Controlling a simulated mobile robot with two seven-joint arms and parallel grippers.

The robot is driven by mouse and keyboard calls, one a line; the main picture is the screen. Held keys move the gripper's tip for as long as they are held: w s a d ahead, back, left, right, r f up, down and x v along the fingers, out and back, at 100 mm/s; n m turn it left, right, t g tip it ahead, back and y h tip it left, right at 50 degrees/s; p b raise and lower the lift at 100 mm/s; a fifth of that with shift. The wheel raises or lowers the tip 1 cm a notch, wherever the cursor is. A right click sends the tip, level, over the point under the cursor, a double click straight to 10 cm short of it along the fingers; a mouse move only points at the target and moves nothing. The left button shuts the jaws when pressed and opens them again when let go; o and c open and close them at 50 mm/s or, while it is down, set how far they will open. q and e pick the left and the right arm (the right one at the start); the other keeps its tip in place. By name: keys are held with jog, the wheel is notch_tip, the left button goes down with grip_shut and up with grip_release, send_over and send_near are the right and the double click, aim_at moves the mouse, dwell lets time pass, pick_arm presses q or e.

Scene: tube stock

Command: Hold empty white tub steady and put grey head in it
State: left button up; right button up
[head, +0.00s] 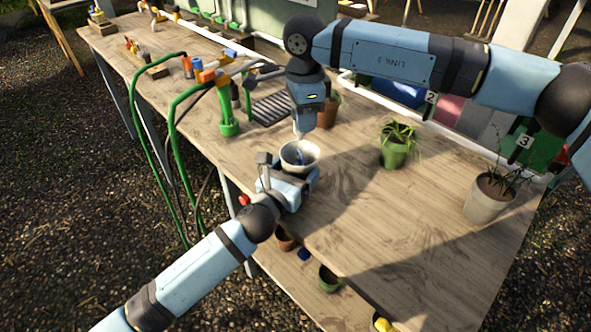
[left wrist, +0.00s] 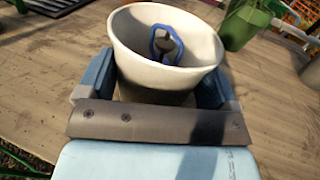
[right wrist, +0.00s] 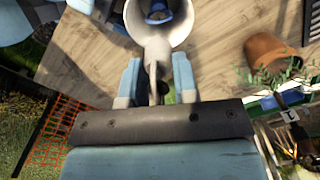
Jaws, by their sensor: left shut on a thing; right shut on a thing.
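The white tub (head: 313,160) stands upright near the front edge of the bench. It also shows in the left wrist view (left wrist: 140,75), between the fingers of my left gripper (head: 287,180), which is shut on it. Something blue and dark (left wrist: 162,42) lies inside the tub. My right gripper (head: 307,112) is directly above and behind the tub. It is shut on the pale grey head (right wrist: 156,53), which points down toward the tub's rim. In the right wrist view the head overlaps the rim; whether they touch, I cannot tell.
A terracotta pot (head: 327,113) stands just behind the tub. A green pot (head: 394,155) with a plant and a pale pot (head: 489,198) stand to the right. A dark slatted tray (head: 268,110) and a green stand (head: 228,122) are at the left. The bench front right is clear.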

jog(key=shift+f, duration=1.55)
jog(key=o, duration=0.4)
jog(key=shift+f, duration=0.25)
jog(key=o, duration=0.6)
jog(key=shift+c, duration=0.2)
jog(key=shift+r, duration=0.15)
notch_tip(320, 180, up, 12)
jog(key=shift+f, duration=0.1)
